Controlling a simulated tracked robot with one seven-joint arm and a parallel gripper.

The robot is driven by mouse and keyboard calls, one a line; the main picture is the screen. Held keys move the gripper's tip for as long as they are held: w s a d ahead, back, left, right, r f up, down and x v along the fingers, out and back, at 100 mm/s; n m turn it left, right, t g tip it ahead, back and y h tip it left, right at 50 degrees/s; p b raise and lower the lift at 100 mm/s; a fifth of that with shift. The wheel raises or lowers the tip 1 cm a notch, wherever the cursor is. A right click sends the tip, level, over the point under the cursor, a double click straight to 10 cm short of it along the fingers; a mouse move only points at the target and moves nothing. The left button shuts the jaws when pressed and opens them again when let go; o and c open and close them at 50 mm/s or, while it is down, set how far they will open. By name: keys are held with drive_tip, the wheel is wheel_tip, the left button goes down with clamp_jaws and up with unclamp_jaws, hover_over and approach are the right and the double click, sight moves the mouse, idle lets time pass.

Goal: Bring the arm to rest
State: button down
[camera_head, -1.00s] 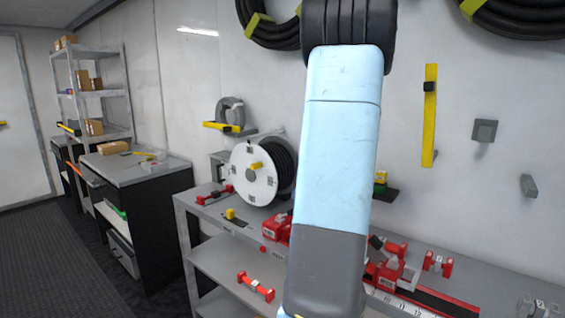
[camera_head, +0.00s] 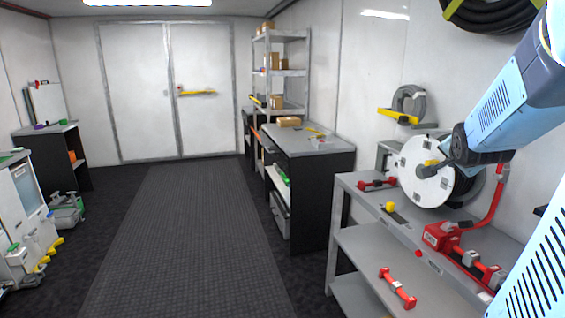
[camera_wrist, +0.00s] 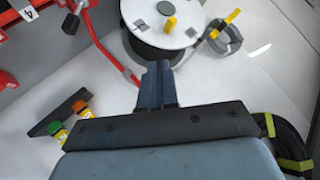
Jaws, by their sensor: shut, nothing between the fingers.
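My arm reaches in from the right edge of the head view, its light-blue links in front of the bench and wall. My gripper (camera_wrist: 157,80) is shut and empty in the wrist view, its two dark fingers together. In the head view its dark end (camera_head: 437,164) overlaps the white hose reel (camera_head: 420,183); I cannot tell the gap between them. The reel also shows beyond the fingertips in the wrist view (camera_wrist: 148,14).
A grey bench (camera_head: 352,183) carries the reel and a red fitting (camera_head: 440,236). A red pipe (camera_head: 495,200) rises near my arm. A black hose coil (camera_head: 500,15) hangs on the wall. The aisle floor (camera_head: 185,240) is clear up to the double door (camera_head: 170,85).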

drive_tip(key=s+a+f+n+g+y, duration=0.1)
drive_tip(key=s+a+n+g+y, duration=0.1)
drive_tip(key=s+a+n, duration=0.5)
drive_tip(key=s+a+f+n+g+y, duration=0.1)
drive_tip(key=s+a+n+g+y, duration=0.2)
drive_tip(key=s+a+n, duration=0.4)
drive_tip(key=s+a+y, duration=0.1)
drive_tip(key=s+a, duration=0.4)
drive_tip(key=a, duration=0.4)
drive_tip(key=shift+a+g, duration=0.3)
drive_tip(key=shift+s+f, duration=0.1)
drive_tip(key=shift+s, duration=0.05)
